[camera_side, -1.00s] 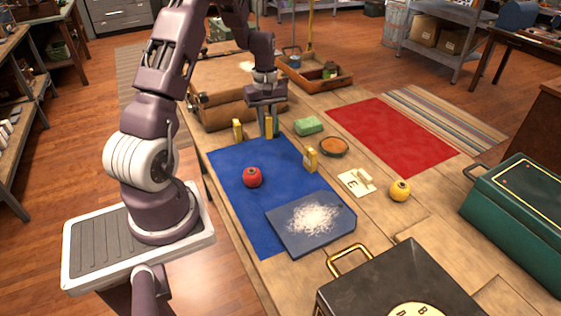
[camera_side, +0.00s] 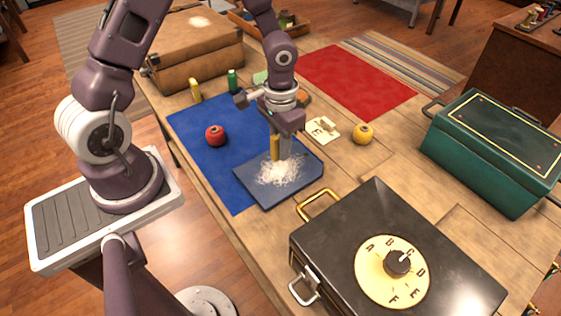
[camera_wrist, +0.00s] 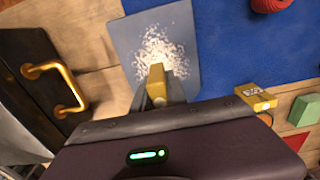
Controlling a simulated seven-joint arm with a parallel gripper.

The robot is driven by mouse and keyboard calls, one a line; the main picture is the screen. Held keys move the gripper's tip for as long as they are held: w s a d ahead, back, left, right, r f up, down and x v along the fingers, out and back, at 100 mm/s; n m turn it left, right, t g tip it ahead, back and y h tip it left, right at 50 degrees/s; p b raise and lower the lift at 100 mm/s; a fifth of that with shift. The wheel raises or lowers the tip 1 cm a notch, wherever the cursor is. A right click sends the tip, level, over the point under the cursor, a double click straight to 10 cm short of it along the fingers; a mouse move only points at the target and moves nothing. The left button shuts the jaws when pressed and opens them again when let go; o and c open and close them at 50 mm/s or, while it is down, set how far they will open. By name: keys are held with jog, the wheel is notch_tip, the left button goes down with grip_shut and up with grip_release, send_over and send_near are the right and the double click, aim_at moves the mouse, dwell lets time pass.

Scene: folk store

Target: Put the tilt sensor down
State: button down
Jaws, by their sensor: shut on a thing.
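My gripper (camera_side: 281,155) is shut on a narrow yellow block, probably the tilt sensor (camera_side: 275,147), held upright over the dark blue pad (camera_side: 306,168) with a white fibrous patch. In the wrist view the held block (camera_wrist: 157,75) shows at the fingertips, in front of the pad (camera_wrist: 128,40). I cannot tell whether its lower end touches the pad. A similar yellow block (camera_side: 195,90) stands at the far edge of the blue cloth (camera_side: 190,118). Another yellow block (camera_wrist: 256,98) lies beside the gripper in the wrist view.
A red round object (camera_side: 215,135) sits on the blue cloth. A black case (camera_side: 340,240) with a lettered dial stands in front of the pad. The red cloth (camera_side: 360,80) is bare.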

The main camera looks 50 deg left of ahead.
aim_at(281, 169)
notch_tip(281, 169, down, 5)
jog(key=shift+r, duration=0.1)
jog(key=c, duration=1.3)
grip_release()
